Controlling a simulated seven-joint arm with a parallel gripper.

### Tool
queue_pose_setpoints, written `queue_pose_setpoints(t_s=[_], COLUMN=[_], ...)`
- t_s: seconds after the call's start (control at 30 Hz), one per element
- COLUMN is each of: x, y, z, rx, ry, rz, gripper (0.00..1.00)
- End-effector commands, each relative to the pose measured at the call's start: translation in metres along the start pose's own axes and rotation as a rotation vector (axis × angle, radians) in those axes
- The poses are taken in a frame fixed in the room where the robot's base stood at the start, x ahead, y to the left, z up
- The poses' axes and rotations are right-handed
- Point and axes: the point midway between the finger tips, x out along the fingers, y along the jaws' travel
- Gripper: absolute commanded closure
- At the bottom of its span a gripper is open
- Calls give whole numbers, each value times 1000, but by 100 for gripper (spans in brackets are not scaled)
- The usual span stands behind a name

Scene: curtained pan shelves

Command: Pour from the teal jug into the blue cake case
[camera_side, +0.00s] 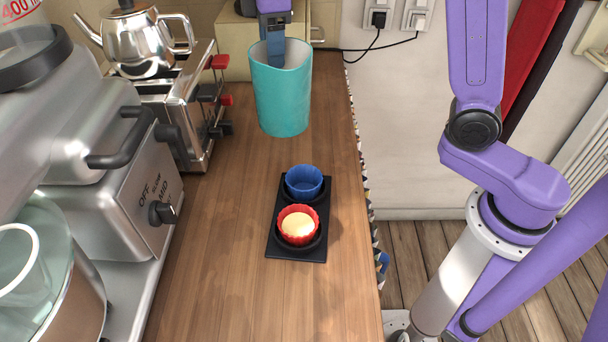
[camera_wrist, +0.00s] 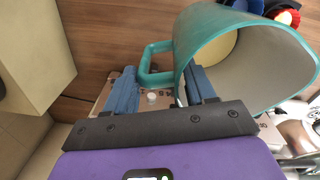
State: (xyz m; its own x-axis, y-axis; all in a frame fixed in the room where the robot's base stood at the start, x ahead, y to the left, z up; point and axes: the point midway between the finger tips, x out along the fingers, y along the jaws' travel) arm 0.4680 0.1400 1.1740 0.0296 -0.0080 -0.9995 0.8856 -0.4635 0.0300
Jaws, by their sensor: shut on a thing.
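The teal jug (camera_side: 282,100) hangs nearly upright above the counter in the side view, beyond the black tray. My gripper (camera_side: 274,50) is at its far side, shut on the jug. In the wrist view my gripper (camera_wrist: 160,82) has its blue fingers either side of the jug's handle (camera_wrist: 152,62). Pale yellow content shows inside the jug (camera_wrist: 245,75). The blue cake case (camera_side: 304,182) sits in the far hollow of the tray and looks empty. It is nearer the side camera than the jug, slightly to the right, with a gap between them.
The black tray (camera_side: 273,240) also holds a red case (camera_side: 298,211) with cream-coloured filling. A toaster (camera_side: 180,118), a kettle (camera_side: 140,38) and a steel appliance (camera_side: 120,205) line the left. The wooden counter (camera_side: 215,240) is clear around the tray; its right edge drops to the floor.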

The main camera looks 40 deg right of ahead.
Motion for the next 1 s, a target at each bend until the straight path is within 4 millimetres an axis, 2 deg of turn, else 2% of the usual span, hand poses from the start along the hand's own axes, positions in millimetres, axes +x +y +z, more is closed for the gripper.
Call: queue_pose_setpoints(t_s=[0.03, 0.23, 0.73, 1.0], x=[0, 1, 69, 81], y=[5, 16, 14, 14], z=[10, 40, 39, 38], rx=[38, 163, 161, 160], ry=[1, -1, -4, -1], rz=[1, 2, 0, 2], gripper=[100, 100, 100, 100])
